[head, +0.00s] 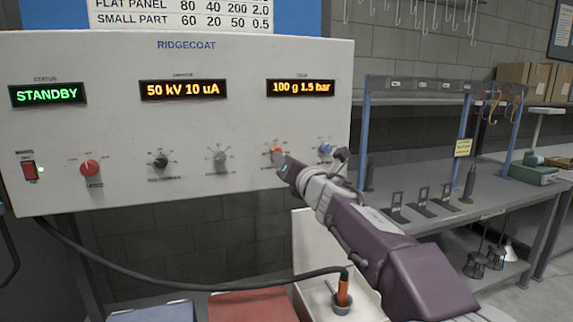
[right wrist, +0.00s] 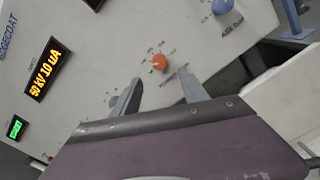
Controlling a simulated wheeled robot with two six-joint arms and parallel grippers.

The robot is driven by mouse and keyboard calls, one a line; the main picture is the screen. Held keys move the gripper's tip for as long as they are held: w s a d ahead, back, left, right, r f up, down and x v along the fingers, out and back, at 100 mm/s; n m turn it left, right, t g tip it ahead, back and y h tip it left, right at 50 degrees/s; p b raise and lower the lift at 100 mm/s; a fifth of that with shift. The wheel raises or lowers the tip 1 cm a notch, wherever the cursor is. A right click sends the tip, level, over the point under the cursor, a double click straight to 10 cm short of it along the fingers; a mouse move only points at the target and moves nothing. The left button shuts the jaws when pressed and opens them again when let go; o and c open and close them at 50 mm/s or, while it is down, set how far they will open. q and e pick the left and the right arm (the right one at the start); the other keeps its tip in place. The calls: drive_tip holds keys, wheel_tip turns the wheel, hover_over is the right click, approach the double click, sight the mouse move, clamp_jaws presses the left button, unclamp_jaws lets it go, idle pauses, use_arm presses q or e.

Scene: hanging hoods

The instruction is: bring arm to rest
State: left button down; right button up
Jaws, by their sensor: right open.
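My right arm comes in from the lower right in the head view. Its gripper (head: 290,168) is at the lower right of the white control panel (head: 120,130), by the orange knob (head: 276,151). In the right wrist view the two fingers of the gripper (right wrist: 160,85) stand apart with nothing between them. The orange knob (right wrist: 160,63) shows just past the fingertips, apart from them as far as I can tell. My left arm is not in view.
The panel also carries a blue knob (head: 325,148), a grey knob (head: 219,156), a black knob (head: 160,161), a red knob (head: 90,168) and a red switch (head: 29,170). A cable (head: 190,287) runs below. A workbench (head: 480,200) stands at right.

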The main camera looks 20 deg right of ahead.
drive_tip(key=s+d+f+m+g+h, duration=0.1)
drive_tip(key=s+f+m+g, duration=0.3)
drive_tip(key=f+m, duration=0.65)
drive_tip(key=s+d+f+m+g+h, duration=0.1)
drive_tip(key=s+f+m+g, duration=0.4)
drive_tip(key=f, duration=1.1)
drive_tip(key=s+a+f+m+g, duration=0.1)
drive_tip(key=s+f+m+g, duration=0.2)
drive_tip(key=s+f+m, duration=0.55)
drive_tip(key=s+a+f+m+g+y, duration=0.25)
drive_tip(key=s+f+m+g, duration=0.3)
drive_tip(key=s+f, duration=0.7)
wheel_tip(320, 180, up, 18)
drive_tip(key=s+a+m+p, duration=0.1)
drive_tip(key=p, duration=1.4)
drive_tip(key=shift+s+f+t+h+p, duration=0.25)
drive_tip(key=shift+t+h+p, duration=0.1)
drive_tip(key=shift+h+p, duration=0.1)
